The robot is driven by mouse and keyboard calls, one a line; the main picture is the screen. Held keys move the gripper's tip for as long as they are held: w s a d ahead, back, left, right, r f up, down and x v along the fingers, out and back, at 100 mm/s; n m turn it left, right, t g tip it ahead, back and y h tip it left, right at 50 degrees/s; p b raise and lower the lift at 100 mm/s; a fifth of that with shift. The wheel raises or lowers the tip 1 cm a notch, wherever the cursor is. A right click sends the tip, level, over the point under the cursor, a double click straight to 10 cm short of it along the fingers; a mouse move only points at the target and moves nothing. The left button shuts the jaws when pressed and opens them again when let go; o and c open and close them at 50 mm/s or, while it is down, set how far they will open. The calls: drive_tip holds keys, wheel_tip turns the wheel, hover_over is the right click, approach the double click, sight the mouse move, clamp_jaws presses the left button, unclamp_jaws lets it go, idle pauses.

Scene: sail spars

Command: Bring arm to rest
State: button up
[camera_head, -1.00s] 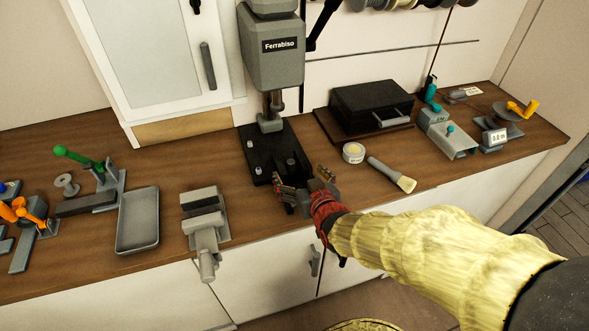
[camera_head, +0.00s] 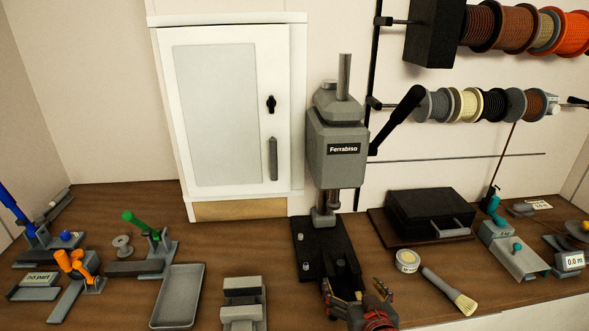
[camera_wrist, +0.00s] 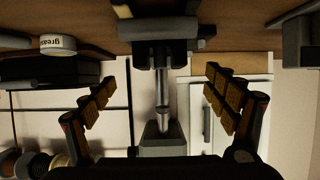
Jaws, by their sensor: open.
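My gripper (camera_head: 357,300) is at the bottom of the head view, just in front of the base of the grey Ferrabiso press (camera_head: 337,160). Its fingers are spread apart with nothing between them. In the wrist view my gripper (camera_wrist: 165,105) shows two wide-open fingers with ribbed tan pads. The press (camera_wrist: 160,100) appears upside down between and beyond them. Most of my arm is below the head view's lower edge. I cannot tell whether the fingers touch the press base.
A grease tin (camera_head: 407,261) and a brush (camera_head: 450,290) lie right of my gripper, before a black case (camera_head: 430,215). A grey vise (camera_head: 244,300) and a tray (camera_head: 178,296) stand left. A white cabinet (camera_head: 290,110) and spools (camera_head: 480,104) are behind.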

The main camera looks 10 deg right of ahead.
drive_tip(key=shift+s+r, duration=0.2)
drive_tip(key=shift+r, duration=0.2)
drive_tip(key=s+r+g, duration=0.3)
drive_tip(key=s+g, duration=0.1)
drive_tip(key=s, duration=0.5)
drive_tip(key=s+r+g, duration=0.3)
drive_tip(key=s+r, duration=0.1)
drive_tip(key=s, duration=0.6)
drive_tip(key=shift+a+r+g, duration=0.15)
drive_tip(key=shift+a+g, duration=0.15)
drive_tip(key=shift+g, duration=0.1)
